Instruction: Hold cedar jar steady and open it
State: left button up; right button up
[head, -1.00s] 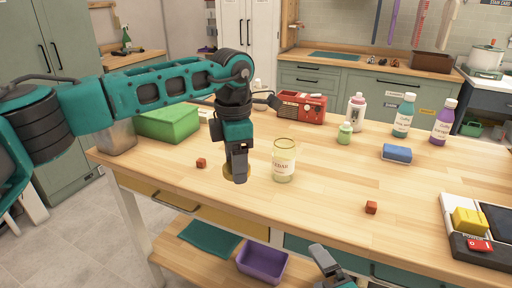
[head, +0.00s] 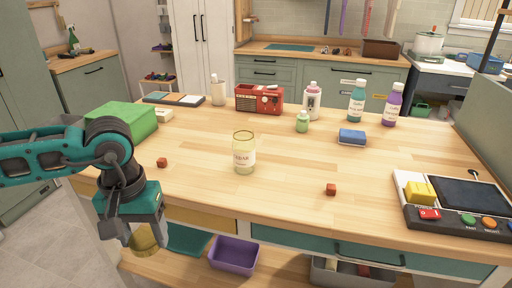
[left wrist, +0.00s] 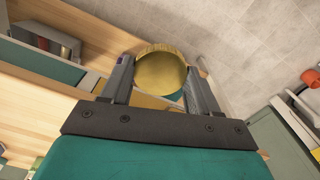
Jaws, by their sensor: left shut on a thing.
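The cedar jar (head: 244,155), clear glass with a cream label, stands upright and open on the wooden table, with no lid on it. My left gripper (head: 140,234) is at the table's front left edge, lowered and well apart from the jar. It is shut on a round golden lid (head: 145,240). In the left wrist view the lid (left wrist: 160,72) sits between the two fingers of the left gripper (left wrist: 158,88). My right gripper does not show in either view now.
A green box (head: 125,118) stands at the left, a red radio (head: 259,98) and bottles (head: 357,100) at the back. A control panel (head: 455,200) is at the right. The table's middle is mostly clear.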

aim_at(243, 141)
jog(key=z, duration=2.2)
jog(key=k+j, duration=0.1)
jog(key=j, duration=0.85)
jog(key=k+j, duration=0.15)
jog(key=j, duration=0.8)
jog(key=k+z, duration=0.05)
